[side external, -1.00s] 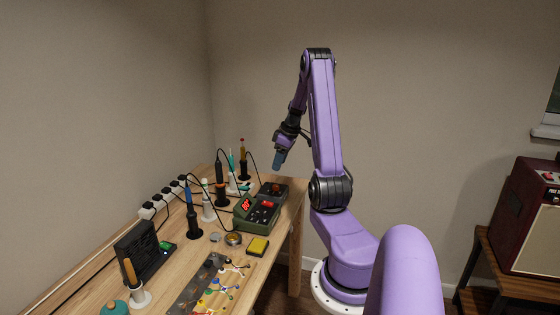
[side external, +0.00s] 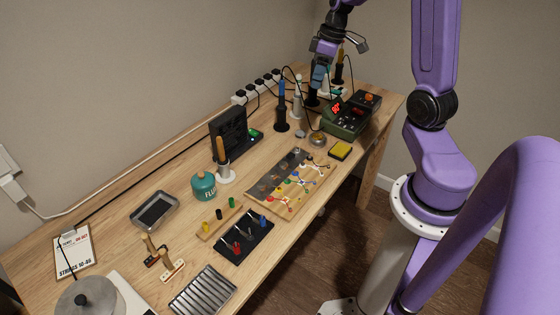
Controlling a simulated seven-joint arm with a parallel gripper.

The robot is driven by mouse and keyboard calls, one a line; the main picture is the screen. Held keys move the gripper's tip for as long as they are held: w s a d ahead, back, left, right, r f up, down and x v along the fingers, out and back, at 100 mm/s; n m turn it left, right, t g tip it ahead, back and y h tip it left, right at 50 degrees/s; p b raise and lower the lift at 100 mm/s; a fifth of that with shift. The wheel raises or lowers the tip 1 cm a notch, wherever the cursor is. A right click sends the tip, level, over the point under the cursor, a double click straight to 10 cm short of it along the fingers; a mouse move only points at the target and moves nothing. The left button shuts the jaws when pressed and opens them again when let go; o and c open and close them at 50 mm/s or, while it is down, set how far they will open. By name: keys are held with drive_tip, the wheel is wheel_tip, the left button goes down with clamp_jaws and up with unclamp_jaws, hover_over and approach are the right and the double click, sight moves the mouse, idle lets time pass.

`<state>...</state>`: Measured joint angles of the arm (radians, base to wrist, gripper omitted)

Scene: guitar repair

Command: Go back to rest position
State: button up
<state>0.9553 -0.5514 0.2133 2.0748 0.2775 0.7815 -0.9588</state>
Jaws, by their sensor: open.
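My gripper (side external: 320,75) is at the top of the side external view. It hangs from my purple arm, fingers down, over the far end of the wooden workbench (side external: 95,235). Its bluish fingertips show just left of the green soldering station (side external: 346,118) in the picture, in front of the upright irons there. The fingers are open and I see nothing held between them. The gap between them is hard to make out, and I cannot tell how far they are above the bench.
Below my gripper stand upright irons (side external: 281,108) with loose cables.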

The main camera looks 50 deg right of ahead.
drive_tip(key=s+a+r+n+g, duration=0.15)
drive_tip(key=s+a, duration=0.25)
drive_tip(key=a, duration=0.6)
drive_tip(key=s+a+r+n, duration=0.1)
drive_tip(key=s+a+n, duration=0.2)
drive_tip(key=a, duration=0.6)
drive_tip(key=s+a+n, duration=0.2)
drive_tip(key=s+a, duration=0.1)
drive_tip(key=s, duration=0.5)
drive_tip(key=s+a+n+h, duration=0.1)
drive_tip(key=s+a+n, duration=0.1)
drive_tip(key=s, duration=0.6)
drive_tip(key=shift+a, duration=0.75)
